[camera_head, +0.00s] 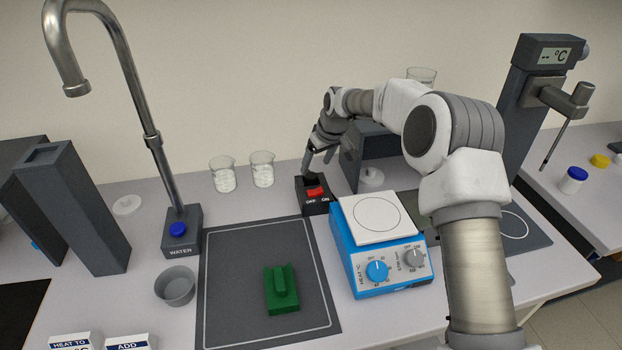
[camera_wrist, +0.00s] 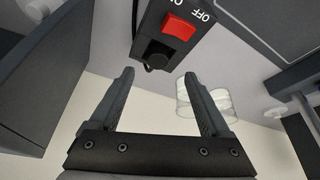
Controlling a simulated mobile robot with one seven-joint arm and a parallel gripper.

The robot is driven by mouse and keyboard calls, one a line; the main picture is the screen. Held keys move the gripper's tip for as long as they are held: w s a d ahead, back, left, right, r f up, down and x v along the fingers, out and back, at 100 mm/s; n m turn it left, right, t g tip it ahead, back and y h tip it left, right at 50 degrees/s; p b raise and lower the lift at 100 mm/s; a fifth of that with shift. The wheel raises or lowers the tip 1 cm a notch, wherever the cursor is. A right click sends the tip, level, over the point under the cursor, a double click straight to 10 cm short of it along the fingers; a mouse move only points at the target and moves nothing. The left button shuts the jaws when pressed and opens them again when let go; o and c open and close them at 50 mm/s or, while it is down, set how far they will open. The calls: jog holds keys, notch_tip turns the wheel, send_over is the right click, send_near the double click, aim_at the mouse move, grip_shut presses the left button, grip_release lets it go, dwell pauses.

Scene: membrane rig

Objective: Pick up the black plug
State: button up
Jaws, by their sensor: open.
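The black plug (camera_wrist: 156,56) sits at the end of a dark switch box (camera_wrist: 190,48), beside its red rocker switch (camera_wrist: 179,27). In the head view the box (camera_head: 315,208) stands at the back of the bench, with the red switch (camera_head: 315,191) facing up; the plug is small and dark behind it. My gripper (camera_wrist: 158,76) is open and empty. Its fingertips point at the plug from either side, short of it in the picture; the exact gap is unclear. In the head view my gripper (camera_head: 319,164) is just above the back of the box.
A blue hotplate (camera_head: 350,265) stands right of the box, with a dark grey housing (camera_head: 370,155) behind it. Two glass beakers (camera_head: 223,180) stand to the left. A dark mat (camera_head: 235,270) with a green block (camera_head: 282,297) lies in front.

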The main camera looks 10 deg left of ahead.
aim_at(311, 175)
jog(key=shift+w+p+x, duration=0.1)
jog(key=shift+p+x, duration=0.2)
jog(key=shift+x, duration=1.3)
jog(key=shift+w+p+x, duration=0.15)
jog(key=shift+p+x, duration=0.1)
jog(key=shift+x, duration=1.3)
grip_shut()
